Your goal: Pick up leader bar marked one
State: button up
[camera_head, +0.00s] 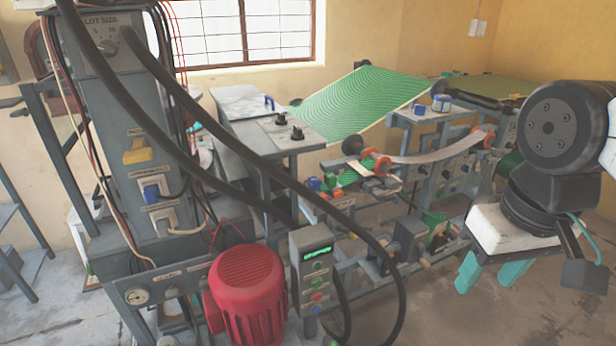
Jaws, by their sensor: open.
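My gripper (483,284) hangs at the right of the view, below the dark wrist joint. Its two teal fingers point down and stand apart, with nothing seen between them. I cannot make out a bar marked one anywhere; no such marking is readable at this size. The press machine (345,205) stands left of and behind my gripper, with rollers, small green parts and a pale strip (430,152) running over orange-ended rollers.
A tall grey control column (115,130) stands at left with thick black hoses. A red motor (247,295) and a small button box (316,265) stand at the front. A green sloped sheet (360,100) lies behind. Bare floor (440,315) shows at lower right.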

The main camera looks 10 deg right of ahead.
aim_at(314, 184)
jog(key=z, duration=1.65)
jog(key=i, duration=1.6)
jog(key=u, duration=2.85)
